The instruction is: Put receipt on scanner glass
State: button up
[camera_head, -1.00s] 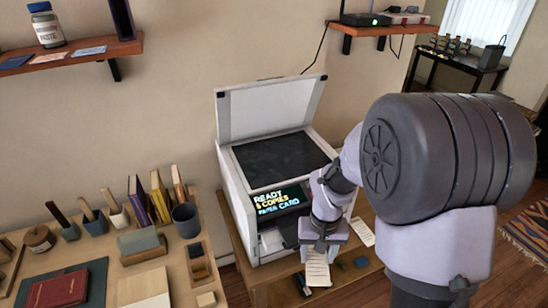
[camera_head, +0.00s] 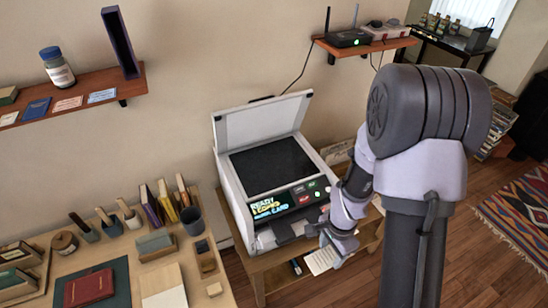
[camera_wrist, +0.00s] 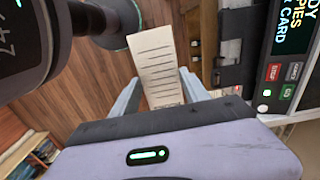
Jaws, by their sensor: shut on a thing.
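The receipt (camera_wrist: 153,58) is a long pale slip with printed lines. My gripper (camera_wrist: 160,90) is shut on the receipt, which lies between its fingers in the wrist view and sticks out past them. In the head view the receipt (camera_head: 322,260) hangs below my gripper (camera_head: 328,240), in front of the scanner's right front corner. The scanner (camera_head: 232,190) is a white box with its lid (camera_head: 262,122) raised. Its dark glass (camera_head: 272,166) is bare. The gripper is in front of the glass and lower than it.
The scanner's lit panel (camera_head: 270,207) faces front. A wooden desk (camera_head: 120,265) with books, pots and blocks stands at left. Wall shelves (camera_head: 75,92) hang above. The scanner stands on a low wooden table (camera_head: 270,278). Open floor (camera_head: 440,230) lies at right.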

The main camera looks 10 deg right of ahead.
aim_at(285, 162)
jog(key=i, duration=1)
